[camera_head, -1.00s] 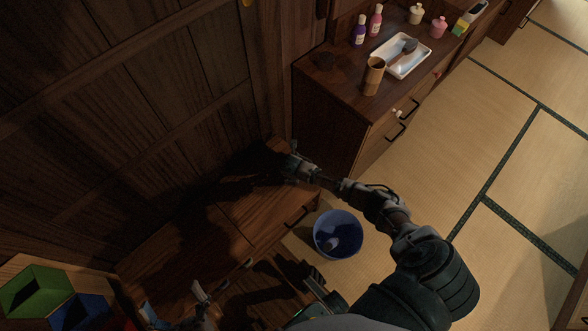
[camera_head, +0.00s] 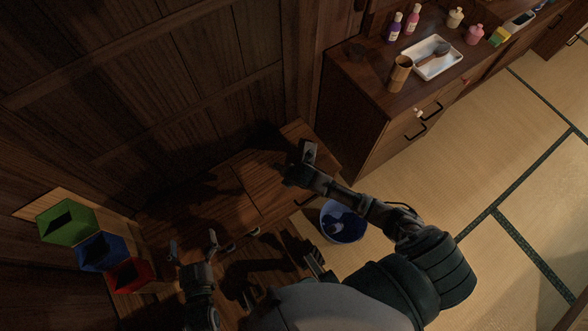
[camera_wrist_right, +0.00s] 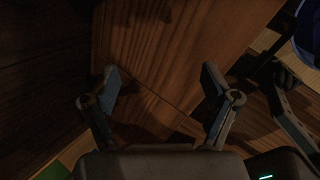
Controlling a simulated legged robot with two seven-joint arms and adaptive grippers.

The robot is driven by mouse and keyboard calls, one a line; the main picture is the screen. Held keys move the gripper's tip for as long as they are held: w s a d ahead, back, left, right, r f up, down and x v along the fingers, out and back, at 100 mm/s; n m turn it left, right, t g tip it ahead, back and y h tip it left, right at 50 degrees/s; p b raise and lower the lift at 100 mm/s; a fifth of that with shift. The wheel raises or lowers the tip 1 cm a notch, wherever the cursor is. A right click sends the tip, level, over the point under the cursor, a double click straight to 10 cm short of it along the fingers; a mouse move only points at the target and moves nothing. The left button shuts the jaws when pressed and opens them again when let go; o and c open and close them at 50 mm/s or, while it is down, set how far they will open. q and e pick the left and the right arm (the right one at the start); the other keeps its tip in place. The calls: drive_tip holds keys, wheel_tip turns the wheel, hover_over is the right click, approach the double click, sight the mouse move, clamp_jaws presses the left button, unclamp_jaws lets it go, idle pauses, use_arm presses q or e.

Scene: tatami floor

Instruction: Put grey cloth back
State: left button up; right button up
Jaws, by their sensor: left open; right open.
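I cannot make out a grey cloth for certain in either view. My left gripper (camera_head: 194,245) is open and empty at the lower left of the head view, over the low wooden cabinet and right of the coloured bins. My right gripper (camera_head: 300,160) is over the right part of the low wooden cabinet (camera_head: 215,200). In the right wrist view, the right gripper (camera_wrist_right: 162,78) has its fingers wide apart, with only bare wood between them. A blue bucket (camera_head: 343,228) stands on the floor beside the cabinet; something pale inside it is too dark to identify.
Green (camera_head: 68,222), blue (camera_head: 100,252) and red (camera_head: 130,276) hexagonal bins stand at the left. A taller cabinet (camera_head: 360,105) at the upper right bears a white tray (camera_head: 436,60), a wooden cup (camera_head: 400,74) and bottles. Tatami floor (camera_head: 480,150) is clear at the right.

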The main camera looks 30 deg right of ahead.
drive_tip(key=s+a+r+m+t+y, duration=0.4)
drive_tip(key=s+a+r+m, duration=0.2)
drive_tip(key=a+r+m, duration=0.3)
drive_tip(key=s+d+r+m+t, duration=0.1)
drive_tip(key=s+r+m+t, duration=0.2)
drive_tip(key=r+m, duration=0.3)
drive_tip(key=s+d+r+m+t, duration=0.2)
drive_tip(key=s+r+m+t, duration=0.1)
drive_tip(key=r+m, duration=0.3)
wheel_tip(320, 180, up, 3)
drive_tip(key=shift+s+d+f+h, duration=0.15)
drive_tip(key=shift+s+d+h, duration=0.05)
drive_tip(key=shift+s+h, duration=0.25)
